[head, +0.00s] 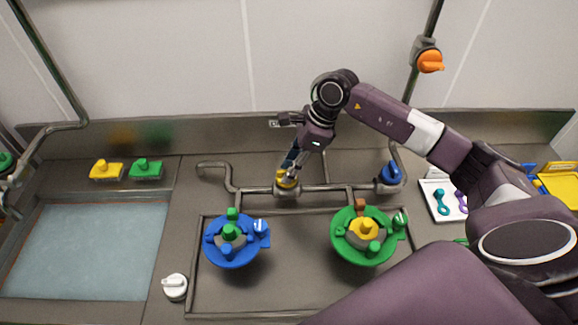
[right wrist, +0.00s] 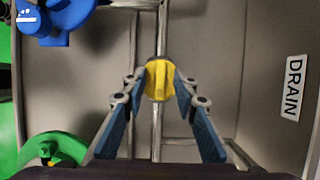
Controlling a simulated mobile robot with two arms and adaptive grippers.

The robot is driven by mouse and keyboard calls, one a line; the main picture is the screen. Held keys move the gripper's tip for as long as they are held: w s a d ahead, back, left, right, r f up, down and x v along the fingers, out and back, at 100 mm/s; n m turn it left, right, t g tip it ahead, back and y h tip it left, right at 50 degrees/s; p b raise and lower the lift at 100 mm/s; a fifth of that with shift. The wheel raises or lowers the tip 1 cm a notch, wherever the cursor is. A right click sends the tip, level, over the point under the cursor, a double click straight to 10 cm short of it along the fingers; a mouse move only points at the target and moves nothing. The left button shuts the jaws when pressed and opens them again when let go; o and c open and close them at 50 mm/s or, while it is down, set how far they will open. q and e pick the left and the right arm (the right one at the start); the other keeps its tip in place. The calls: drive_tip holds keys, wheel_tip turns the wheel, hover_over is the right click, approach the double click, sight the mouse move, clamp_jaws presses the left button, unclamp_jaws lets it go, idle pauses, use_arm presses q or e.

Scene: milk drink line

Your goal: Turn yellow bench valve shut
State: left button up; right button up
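The yellow bench valve (head: 287,180) sits on the grey pipe along the back of the bench. Its ribbed yellow knob (right wrist: 160,79) is in the middle of the right wrist view. My right gripper (head: 290,166) reaches down to it from above. The fingers partly hide the valve in the head view. My left gripper is not in view.
A blue valve (head: 390,175) is on the same pipe to the right. A blue wheel-like fixture (head: 230,255) and a green one (head: 345,252) stand in front. A water basin (head: 85,250) is at left. An orange valve (head: 430,62) is on the wall pipe.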

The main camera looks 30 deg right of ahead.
clamp_jaws()
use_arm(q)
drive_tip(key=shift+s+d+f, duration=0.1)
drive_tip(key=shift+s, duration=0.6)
